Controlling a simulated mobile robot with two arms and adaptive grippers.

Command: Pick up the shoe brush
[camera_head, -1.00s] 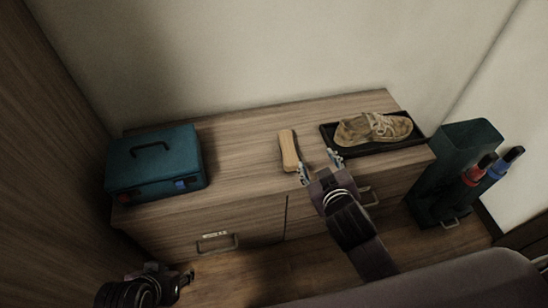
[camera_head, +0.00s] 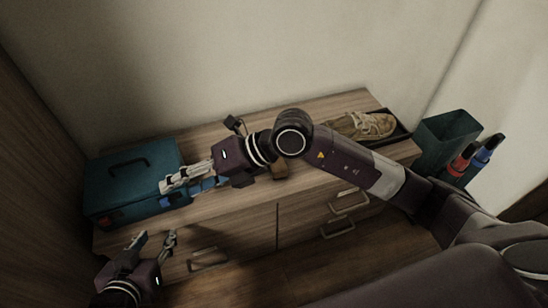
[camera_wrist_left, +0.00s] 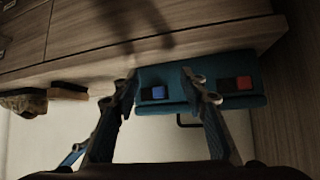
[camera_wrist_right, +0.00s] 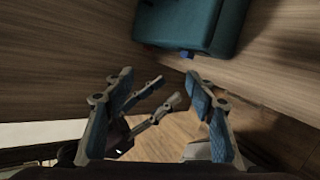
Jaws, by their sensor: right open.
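In the left wrist view the brush (camera_wrist_left: 70,88) appears as a brown block with a dark side, on the cabinet top near the shoe. My right gripper (camera_head: 165,186) is open and empty, left of the brush, in front of the teal toolbox (camera_head: 110,185). My left gripper (camera_head: 155,241) is open and empty, low in front of the cabinet's left end. It also shows in the right wrist view (camera_wrist_right: 158,98).
A worn shoe (camera_head: 370,126) lies on a black tray (camera_head: 405,137) at the cabinet's right end. A dark green bin (camera_head: 446,140) with red and blue umbrellas stands to its right. Drawer handles (camera_head: 208,259) stick out of the cabinet front. A wall rises behind.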

